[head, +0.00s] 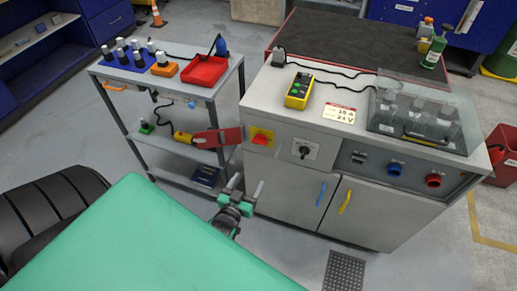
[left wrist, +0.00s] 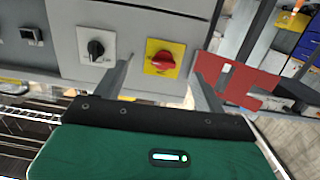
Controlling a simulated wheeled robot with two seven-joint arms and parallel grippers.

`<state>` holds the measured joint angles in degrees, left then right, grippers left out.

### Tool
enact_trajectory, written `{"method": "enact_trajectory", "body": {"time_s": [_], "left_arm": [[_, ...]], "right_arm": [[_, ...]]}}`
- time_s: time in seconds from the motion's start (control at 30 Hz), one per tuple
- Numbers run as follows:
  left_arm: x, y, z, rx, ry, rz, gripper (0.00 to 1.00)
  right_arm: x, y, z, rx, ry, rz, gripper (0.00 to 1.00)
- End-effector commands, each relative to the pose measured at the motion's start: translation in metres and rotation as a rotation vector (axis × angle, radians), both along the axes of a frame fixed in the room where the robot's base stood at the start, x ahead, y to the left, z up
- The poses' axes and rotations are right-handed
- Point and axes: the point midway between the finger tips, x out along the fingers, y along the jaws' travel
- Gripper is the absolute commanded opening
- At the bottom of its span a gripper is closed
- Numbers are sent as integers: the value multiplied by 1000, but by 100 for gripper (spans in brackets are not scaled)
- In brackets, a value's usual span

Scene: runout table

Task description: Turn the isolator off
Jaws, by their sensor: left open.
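The isolator is a red rotary knob on a yellow plate (head: 262,138) at the left end of the grey cabinet's front panel. In the left wrist view the red knob (left wrist: 164,60) lies between the fingers in the picture, with its handle looking roughly level. My left gripper (head: 247,184) is open and empty, in front of and below the knob in the head view. Its fingers also show in the left wrist view (left wrist: 165,76), apart on either side of the yellow plate. I see no contact with the knob. My right gripper is not in view.
A black rotary switch (head: 304,150) sits right of the isolator. A red plate (head: 218,137) stands out just left of it, also in the left wrist view (left wrist: 240,84). A yellow button box (head: 299,91) and a clear cover (head: 423,112) are on top. A cart (head: 138,82) stands left.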

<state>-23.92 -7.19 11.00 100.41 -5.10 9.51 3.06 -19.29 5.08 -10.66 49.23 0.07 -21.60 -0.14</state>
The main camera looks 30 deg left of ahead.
Motion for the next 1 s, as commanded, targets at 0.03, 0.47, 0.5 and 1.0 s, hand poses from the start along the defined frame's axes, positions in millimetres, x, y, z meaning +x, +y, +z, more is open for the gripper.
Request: {"method": "enact_trajectory", "body": {"time_s": [0.03, 0.47, 0.5, 1.0], "left_arm": [[0, 5, 14, 8, -35, 12, 72], [38, 21, 39, 22, -88, 27, 72], [45, 22, 39, 22, -87, 27, 72], [123, 41, 37, 22, -85, 28, 72]], "right_arm": [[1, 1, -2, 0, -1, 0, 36], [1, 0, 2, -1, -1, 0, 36], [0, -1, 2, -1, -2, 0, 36], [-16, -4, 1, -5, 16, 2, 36]]}}
